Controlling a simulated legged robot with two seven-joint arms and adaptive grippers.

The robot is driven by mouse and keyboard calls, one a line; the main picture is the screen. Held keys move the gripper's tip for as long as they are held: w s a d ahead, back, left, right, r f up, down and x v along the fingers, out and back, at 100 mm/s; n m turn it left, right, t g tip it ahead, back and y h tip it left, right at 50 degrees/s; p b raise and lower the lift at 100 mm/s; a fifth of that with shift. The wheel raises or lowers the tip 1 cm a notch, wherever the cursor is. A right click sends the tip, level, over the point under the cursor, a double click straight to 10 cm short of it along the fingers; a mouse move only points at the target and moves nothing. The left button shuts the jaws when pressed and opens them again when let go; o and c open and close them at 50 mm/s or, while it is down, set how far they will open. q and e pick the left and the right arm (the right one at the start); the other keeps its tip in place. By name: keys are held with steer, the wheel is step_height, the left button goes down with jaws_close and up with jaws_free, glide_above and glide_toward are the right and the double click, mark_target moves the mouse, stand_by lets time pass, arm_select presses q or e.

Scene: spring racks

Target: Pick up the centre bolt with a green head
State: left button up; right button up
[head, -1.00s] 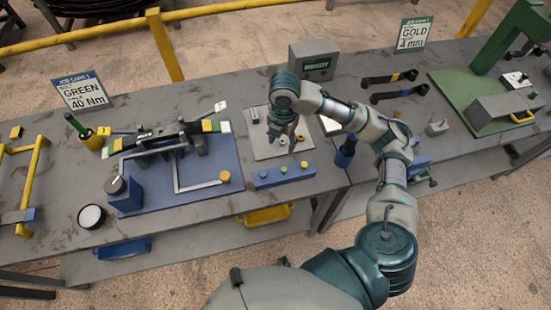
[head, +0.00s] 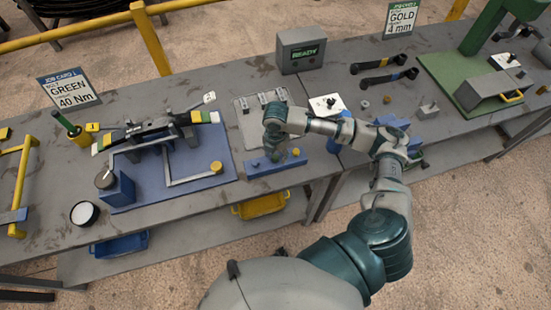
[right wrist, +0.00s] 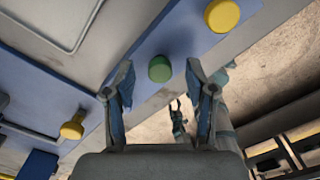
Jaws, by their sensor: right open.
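The green-headed bolt (right wrist: 160,68) stands in the blue block (right wrist: 185,45), between two neighbouring spots on its top. In the right wrist view its round green head shows between the two fingers, with a gap on each side. A yellow-headed bolt (right wrist: 222,15) is further along the block. In the head view my right gripper (head: 279,157) hangs over the blue block (head: 262,168) and hides most of its top, including the green head. It is open and empty. My left gripper is not in view.
A blue mat (head: 215,140) with a clamped frame and a yellow knob (head: 216,167) lies left of the block. A grey tray (head: 250,125) is behind it. The table's front edge runs close to the block.

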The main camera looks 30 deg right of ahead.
steer(key=shift+f, duration=0.6)
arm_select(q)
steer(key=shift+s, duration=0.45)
arm_select(e)
steer(key=c, duration=1.1)
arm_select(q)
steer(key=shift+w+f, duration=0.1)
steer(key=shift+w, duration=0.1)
arm_select(e)
jaws_close()
steer(key=shift+r, duration=0.1)
